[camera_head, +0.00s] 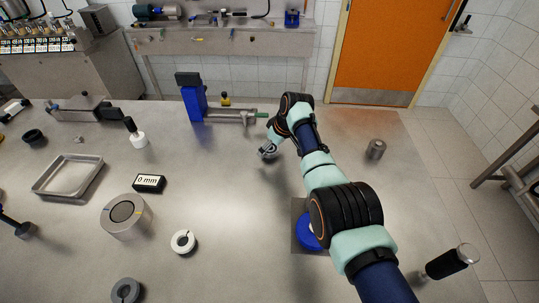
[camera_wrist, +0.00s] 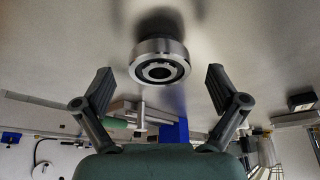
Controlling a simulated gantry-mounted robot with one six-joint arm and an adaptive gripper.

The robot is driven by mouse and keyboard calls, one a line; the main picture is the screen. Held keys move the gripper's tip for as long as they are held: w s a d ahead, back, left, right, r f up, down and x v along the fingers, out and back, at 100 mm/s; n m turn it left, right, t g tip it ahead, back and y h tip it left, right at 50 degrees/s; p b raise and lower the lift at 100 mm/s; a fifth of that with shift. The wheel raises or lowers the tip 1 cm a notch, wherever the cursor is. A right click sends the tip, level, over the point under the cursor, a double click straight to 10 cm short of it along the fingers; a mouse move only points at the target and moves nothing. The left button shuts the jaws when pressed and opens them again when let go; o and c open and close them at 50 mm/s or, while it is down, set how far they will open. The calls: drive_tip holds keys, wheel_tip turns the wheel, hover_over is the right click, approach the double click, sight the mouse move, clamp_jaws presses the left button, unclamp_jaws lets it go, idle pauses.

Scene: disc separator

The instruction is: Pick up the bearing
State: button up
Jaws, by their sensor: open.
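The bearing (camera_wrist: 160,66) is a short silvery metal ring with a dark inner ring and a hole in its middle. In the wrist view it lies centred, between and slightly beyond the fingertips. My gripper (camera_wrist: 159,84) is open, with one dark finger on each side and visible gaps to the bearing. In the head view my gripper (camera_head: 268,149) is low over the bench, in front of the blue stand. It is small there, and I cannot clearly separate the bearing from the fingers.
A blue stand (camera_head: 194,103) with a metal bar is just behind my gripper. A metal cylinder (camera_head: 375,149) stands to the right. A tray (camera_head: 69,176), a round metal block (camera_head: 126,217) and a white ring (camera_head: 183,242) are to the left.

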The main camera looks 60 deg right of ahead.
drive_tip(key=shift+w+f, duration=0.1)
drive_tip(key=c, duration=1.4)
drive_tip(key=shift+o, duration=0.2)
